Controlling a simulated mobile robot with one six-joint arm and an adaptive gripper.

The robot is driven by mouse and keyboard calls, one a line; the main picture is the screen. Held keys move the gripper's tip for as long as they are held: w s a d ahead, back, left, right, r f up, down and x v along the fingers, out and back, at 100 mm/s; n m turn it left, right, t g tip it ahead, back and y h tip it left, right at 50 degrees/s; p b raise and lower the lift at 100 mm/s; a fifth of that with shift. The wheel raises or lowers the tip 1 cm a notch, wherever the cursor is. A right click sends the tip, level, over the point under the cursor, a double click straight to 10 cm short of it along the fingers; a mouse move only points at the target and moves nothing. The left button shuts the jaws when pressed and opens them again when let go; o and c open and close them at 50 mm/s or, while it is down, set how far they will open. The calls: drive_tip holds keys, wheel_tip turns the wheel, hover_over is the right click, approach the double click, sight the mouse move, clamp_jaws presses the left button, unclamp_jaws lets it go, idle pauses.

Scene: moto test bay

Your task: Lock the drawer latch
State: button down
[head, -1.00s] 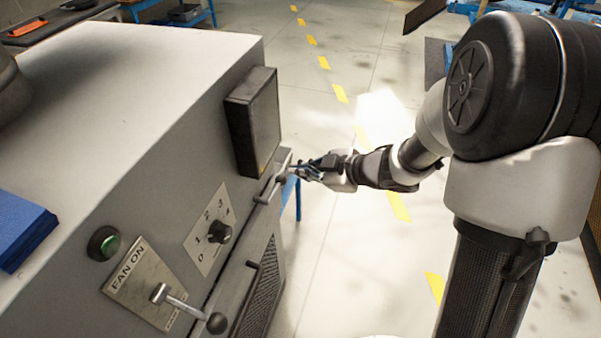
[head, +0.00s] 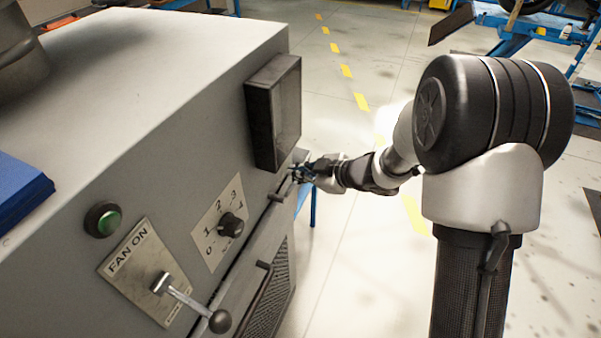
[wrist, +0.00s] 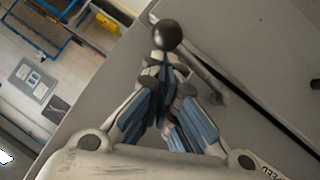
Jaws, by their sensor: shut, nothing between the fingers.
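The drawer latch (head: 281,187) is a slim lever on the grey cabinet's front, below the black box. In the wrist view a dark ball knob (wrist: 167,35) sits just beyond my fingertips, with a lever arm (wrist: 205,78) running down right from it. My gripper (head: 303,171) is at the latch's far end; it also shows in the wrist view (wrist: 166,62), shut and empty, its tips close to the knob. I cannot tell whether they touch. The drawer front (head: 245,289) with a dark bar handle (head: 262,282) is below.
The cabinet front also carries a FAN ON lever (head: 190,301), a green button (head: 104,219), a numbered dial (head: 231,225) and a protruding black box (head: 273,113). A blue block (head: 20,190) lies on top at left. Open floor (head: 350,260) lies right of the cabinet.

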drive_tip(key=shift+p, duration=0.8)
drive_tip(key=shift+w+f+p, duration=0.1)
drive_tip(key=shift+f+p, duration=0.05)
drive_tip(key=shift+p, duration=0.15)
drive_tip(key=shift+f+m+g+p, duration=0.15)
drive_tip(key=shift+m+g+p, duration=0.2)
drive_tip(key=shift+p, duration=0.9)
drive_tip(key=p, duration=0.2)
drive_tip(key=f+m+g+p, duration=0.1)
drive_tip(key=p, duration=0.2)
drive_tip(key=f+g+p, duration=0.1)
drive_tip(key=p, duration=0.1)
drive_tip(key=shift+w+d+f+m+g+y+p, duration=0.15)
drive_tip(key=shift+w+m+g+y+p, duration=0.1)
drive_tip(key=shift+m+y+p, duration=0.15)
drive_tip(key=shift+s+f, duration=0.15)
drive_tip(key=shift+f, duration=0.65)
drive_tip(key=shift+s+f, duration=0.1)
drive_tip(key=shift+f, duration=0.8)
